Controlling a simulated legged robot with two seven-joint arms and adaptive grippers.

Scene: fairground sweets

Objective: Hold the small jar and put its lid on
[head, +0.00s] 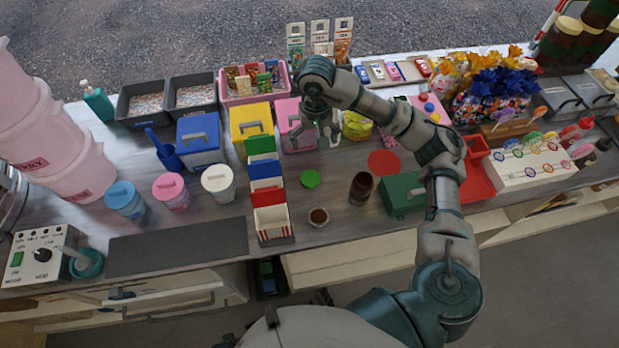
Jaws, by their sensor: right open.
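A small open jar (318,217) with brown contents stands upright near the front edge of the counter. A round green lid (310,179) lies flat behind it. A taller dark brown open jar (361,186) stands to the right, with a flat red disc (384,162) behind it. I cannot tell for certain which disc belongs to which jar. My right gripper (318,132) is open and empty, pointing down beyond the green lid, near the pink lidded box (291,125). It is apart from both jars and both discs. My left gripper is not in view.
A paper-bag rack (274,240) stands left of the small jar. A green box (402,194) and a red tray (473,180) are on the right. The counter around the small jar's right side is clear.

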